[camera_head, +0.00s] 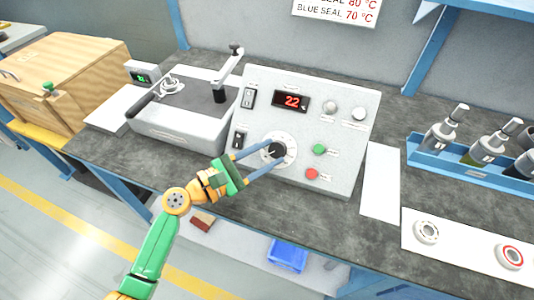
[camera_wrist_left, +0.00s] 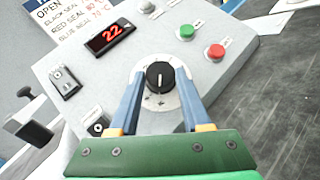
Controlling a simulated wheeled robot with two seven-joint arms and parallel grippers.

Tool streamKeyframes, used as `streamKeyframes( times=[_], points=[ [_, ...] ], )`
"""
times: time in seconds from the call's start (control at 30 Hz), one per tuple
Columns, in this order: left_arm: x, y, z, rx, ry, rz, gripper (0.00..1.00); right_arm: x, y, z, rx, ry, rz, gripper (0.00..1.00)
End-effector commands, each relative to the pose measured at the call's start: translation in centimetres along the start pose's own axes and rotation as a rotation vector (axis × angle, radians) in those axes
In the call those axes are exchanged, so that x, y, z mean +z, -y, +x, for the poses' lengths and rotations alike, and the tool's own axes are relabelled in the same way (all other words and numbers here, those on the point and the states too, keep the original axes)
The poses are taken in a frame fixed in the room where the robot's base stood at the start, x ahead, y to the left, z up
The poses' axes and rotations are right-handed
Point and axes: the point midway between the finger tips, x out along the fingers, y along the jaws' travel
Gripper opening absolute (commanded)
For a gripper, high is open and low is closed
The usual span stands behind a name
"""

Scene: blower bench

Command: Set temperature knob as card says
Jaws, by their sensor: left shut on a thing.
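The temperature knob (camera_head: 277,150) is black with a white pointer line and sits on a round white dial on the grey control panel (camera_head: 335,88). My left gripper (camera_head: 272,149) is shut on the knob. The red display (camera_head: 291,101) reads 22, also in the left wrist view (camera_wrist_left: 110,36). The card (camera_head: 337,11) on the wall is partly cut off; it shows a seal at 80 °C and blue seal at 70 °C. My right gripper is out of view.
Green (camera_head: 319,150) and red (camera_head: 312,174) buttons sit right of the dial. A metal lever device (camera_head: 180,110) stands to the left. A blue rack (camera_head: 470,165) of bottles and seal rings (camera_head: 427,232) are at the right. A wooden box (camera_head: 65,80) is at far left.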

Motion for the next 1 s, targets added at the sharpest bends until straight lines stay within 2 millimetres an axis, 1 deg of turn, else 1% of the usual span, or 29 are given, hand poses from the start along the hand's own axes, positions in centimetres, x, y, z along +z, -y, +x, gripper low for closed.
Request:
streamKeyframes(
  times=[0.6,1.0],
  points=[
    [0.3,-0.9,0.2,-0.326,-0.021,0.248,0.00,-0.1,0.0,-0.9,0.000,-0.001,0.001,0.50],
    [0.3,-1.0,0.2,-0.409,-0.027,0.309,0.00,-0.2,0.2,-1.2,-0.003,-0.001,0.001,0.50]
  ],
)
